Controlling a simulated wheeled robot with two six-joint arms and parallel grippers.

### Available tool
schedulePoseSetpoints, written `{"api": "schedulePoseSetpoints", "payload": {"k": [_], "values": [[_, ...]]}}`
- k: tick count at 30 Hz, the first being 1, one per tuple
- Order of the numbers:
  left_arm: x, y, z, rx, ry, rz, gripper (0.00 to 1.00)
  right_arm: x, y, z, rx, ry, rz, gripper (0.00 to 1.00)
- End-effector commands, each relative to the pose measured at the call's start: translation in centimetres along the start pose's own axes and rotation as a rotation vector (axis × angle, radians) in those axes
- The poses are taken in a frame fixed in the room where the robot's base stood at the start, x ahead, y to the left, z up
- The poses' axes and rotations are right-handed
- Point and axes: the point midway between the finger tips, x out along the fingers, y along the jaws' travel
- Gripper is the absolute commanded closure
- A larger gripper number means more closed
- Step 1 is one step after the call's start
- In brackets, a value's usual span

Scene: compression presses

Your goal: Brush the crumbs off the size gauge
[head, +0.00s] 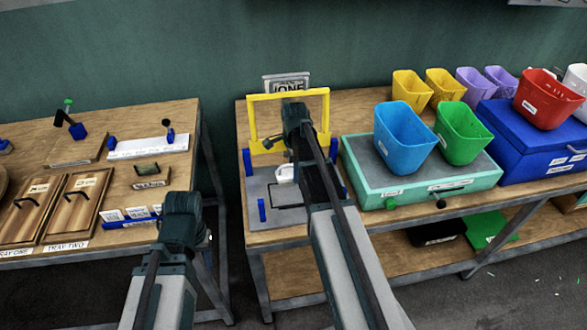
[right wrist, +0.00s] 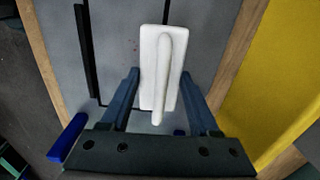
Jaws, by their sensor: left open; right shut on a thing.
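A grey plate (head: 284,215) with a black outline lies on the right-hand table under a yellow frame; I take it for the size gauge. The plate also fills much of the right wrist view (right wrist: 112,20). My right gripper (right wrist: 161,78) is shut on a white block with a raised grip (right wrist: 150,55), apparently the brush, held over the plate. The white block also shows in the head view (head: 285,173). I cannot tell whether it touches the plate. Faint specks show beside it; crumbs are hard to make out. My left gripper (head: 184,225) is in front of the left table, its fingers mostly hidden.
The yellow frame (head: 252,125) stands at the plate's back. Blue posts (head: 262,211) edge the plate. Right of it, a green box (head: 350,165) bears blue and green bins. A left table (head: 120,120) holds wooden trays and small fixtures. A gap separates the tables.

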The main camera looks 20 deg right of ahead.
Motion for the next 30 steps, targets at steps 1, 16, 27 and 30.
{"api": "schedulePoseSetpoints", "payload": {"k": [1,16,27,30], "values": [[0.1,0.0,0.0,0.0,0.0,0.0,0.5,0.1,0.7,0.0,0.0,0.0,0.002,0.83],[0.3,0.0,0.0,0.0,0.0,0.0,0.5,0.3,3.2,0.1,0.0,0.0,0.005,0.99],[0.1,0.0,0.0,0.0,0.0,0.0,0.5,0.1,5.8,0.2,0.0,0.0,0.005,0.99],[0.1,0.0,0.0,0.0,0.0,0.0,0.5,0.1,6.6,0.3,0.0,0.0,0.004,0.99]]}}
